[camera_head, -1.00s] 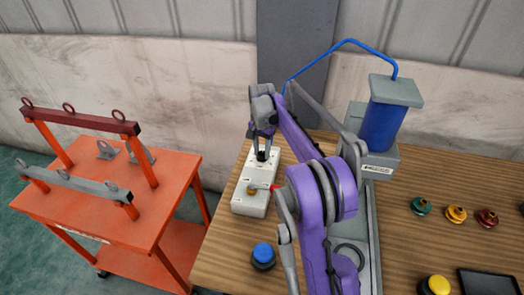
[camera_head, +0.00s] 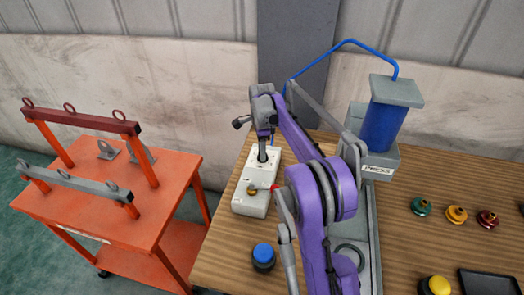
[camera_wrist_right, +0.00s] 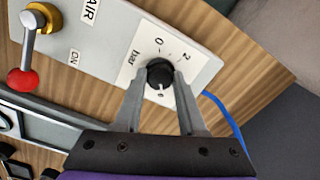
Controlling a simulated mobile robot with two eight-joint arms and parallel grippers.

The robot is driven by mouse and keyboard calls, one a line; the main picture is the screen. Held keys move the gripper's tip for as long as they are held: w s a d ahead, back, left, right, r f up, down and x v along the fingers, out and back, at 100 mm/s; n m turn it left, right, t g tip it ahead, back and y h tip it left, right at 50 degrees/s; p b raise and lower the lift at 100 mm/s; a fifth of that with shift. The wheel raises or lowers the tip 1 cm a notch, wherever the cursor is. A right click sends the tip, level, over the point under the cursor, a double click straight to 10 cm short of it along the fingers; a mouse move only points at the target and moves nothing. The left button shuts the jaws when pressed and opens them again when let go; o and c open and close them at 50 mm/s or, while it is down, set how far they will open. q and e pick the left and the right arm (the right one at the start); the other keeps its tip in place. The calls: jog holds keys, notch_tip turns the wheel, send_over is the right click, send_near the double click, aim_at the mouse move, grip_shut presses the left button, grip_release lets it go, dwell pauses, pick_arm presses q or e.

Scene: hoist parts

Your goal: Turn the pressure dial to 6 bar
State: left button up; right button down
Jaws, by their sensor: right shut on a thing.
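The pressure dial (camera_wrist_right: 160,74) is a black round knob on the white control box (camera_wrist_right: 110,40), beside a "bar" label. In the right wrist view its white mark points down toward my gripper's base. The scale figures 0 and 2 show above and right of the knob; other figures are hidden or not legible. My right gripper (camera_wrist_right: 160,88) is shut on the knob, one finger on each side. In the head view my right gripper (camera_head: 262,150) reaches down onto the far part of the box (camera_head: 242,208), where it hides the knob. My left gripper is not in view.
A brass valve (camera_wrist_right: 42,18) with a red-tipped lever sits on the box near "AIR" and "ON" labels. A blue press (camera_head: 384,125) stands right of my arm. A blue button (camera_head: 263,256) is in front. An orange cart (camera_head: 140,235) stands left.

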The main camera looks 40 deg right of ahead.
jog(key=shift+m, duration=0.6)
jog(key=shift+c, duration=2.4)
grip_release()
jog(key=shift+r, duration=0.1)
notch_tip(320, 180, up, 11)
jog(key=shift+f+p, duration=0.2)
jog(key=shift+p, duration=0.2)
